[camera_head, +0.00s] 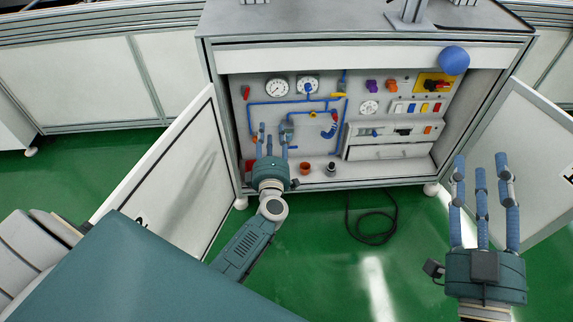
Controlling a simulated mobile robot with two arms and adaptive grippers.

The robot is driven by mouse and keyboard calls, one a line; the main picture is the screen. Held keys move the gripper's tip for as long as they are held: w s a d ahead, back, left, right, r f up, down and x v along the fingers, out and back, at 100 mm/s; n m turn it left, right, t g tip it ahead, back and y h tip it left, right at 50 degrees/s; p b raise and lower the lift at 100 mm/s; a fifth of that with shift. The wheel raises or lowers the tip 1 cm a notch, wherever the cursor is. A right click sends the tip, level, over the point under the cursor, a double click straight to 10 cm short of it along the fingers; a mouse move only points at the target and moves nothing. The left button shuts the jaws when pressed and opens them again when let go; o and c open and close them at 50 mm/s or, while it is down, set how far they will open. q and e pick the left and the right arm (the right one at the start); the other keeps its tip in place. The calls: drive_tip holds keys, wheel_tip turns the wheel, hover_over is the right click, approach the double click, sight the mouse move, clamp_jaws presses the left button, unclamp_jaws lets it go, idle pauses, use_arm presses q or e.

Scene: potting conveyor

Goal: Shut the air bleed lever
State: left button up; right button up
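An open cabinet holds a grey panel (300,97) with blue air pipes (275,103), gauges and small coloured handles. A red handle (246,92) is at the left edge, a yellow one (338,95) is right of the gauges, and a small red one (311,114) is near the pipe's middle. I cannot tell which is the air bleed lever. My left gripper (274,138) is inside the cabinet at the lower left of the pipes, its blue fingers apart, covering part of them; contact cannot be told. My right gripper (481,170) is open and empty, outside the cabinet at right.
The left door (180,170) and right door (530,150) stand open. A blue ball (454,60) is at the cabinet's upper right. An orange cup (305,168) and a dark fitting (331,168) are on the cabinet floor. A black cable (372,238) lies coiled on the green floor.

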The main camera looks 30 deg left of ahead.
use_arm(q)
drive_tip(key=s+d+f+m+h+p, duration=0.4)
drive_tip(key=d+f+m+h, duration=0.1)
drive_tip(key=d+f+m, duration=0.2)
wheel_tip(320, 180, down, 2)
drive_tip(key=shift+d+f+m+g, duration=0.15)
drive_tip(key=shift+m+g, duration=0.15)
drive_tip(key=shift+m, duration=0.5)
drive_tip(key=shift+s, duration=0.1)
